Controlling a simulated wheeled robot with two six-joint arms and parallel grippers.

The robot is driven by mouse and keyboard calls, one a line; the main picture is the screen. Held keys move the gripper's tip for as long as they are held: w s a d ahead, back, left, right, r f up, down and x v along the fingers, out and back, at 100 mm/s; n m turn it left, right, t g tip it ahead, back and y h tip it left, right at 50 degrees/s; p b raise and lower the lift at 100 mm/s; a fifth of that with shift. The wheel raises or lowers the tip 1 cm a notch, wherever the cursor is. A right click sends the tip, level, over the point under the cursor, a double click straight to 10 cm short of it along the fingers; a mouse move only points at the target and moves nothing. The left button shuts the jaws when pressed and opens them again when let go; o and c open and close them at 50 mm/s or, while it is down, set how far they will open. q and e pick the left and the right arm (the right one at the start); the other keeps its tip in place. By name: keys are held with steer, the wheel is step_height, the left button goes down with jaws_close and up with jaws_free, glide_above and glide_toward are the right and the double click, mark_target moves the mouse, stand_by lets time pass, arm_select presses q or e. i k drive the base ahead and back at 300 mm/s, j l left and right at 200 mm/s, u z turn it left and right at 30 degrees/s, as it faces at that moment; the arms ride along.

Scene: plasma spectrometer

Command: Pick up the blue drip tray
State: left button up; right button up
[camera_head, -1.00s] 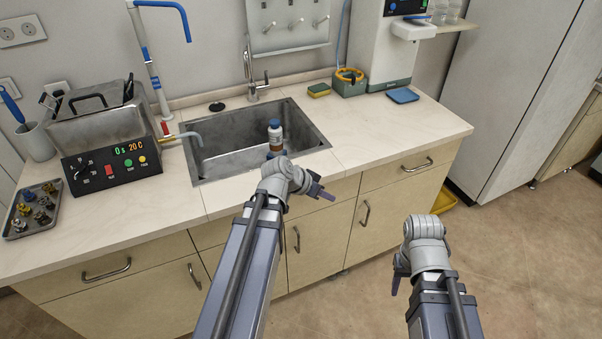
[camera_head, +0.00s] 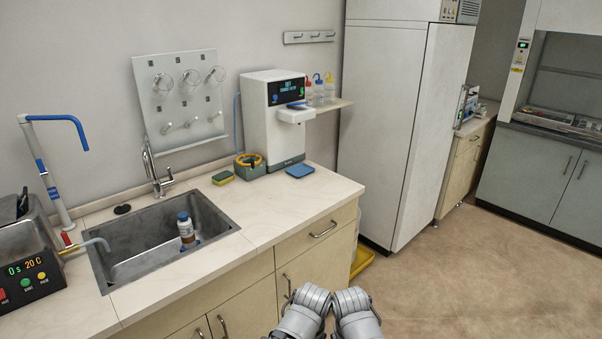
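The blue drip tray (camera_head: 300,171) is a small, flat, rounded blue piece. It lies on the countertop (camera_head: 290,205) in front of the white water dispenser (camera_head: 273,115), beneath its spout and near the counter's right end. Nothing of mine touches it. The grey joints of my two arms show side by side at the bottom edge, well below and nearer than the tray. The fingers of both grippers are not visible.
A sink (camera_head: 155,243) with a brown bottle (camera_head: 186,228) inside is to the left. A sponge (camera_head: 222,178) and a green box with an orange ring (camera_head: 250,167) sit left of the tray. A tall white cabinet (camera_head: 385,130) stands right. Open floor (camera_head: 460,285) lies at lower right.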

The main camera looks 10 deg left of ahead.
mark_target(298, 171)
steer(key=i+l, duration=0.25)
steer(key=i, duration=0.2)
steer(key=i+l, duration=0.2)
steer(key=i, duration=0.25)
steer(key=i+l, duration=0.25)
steer(key=i, duration=0.2)
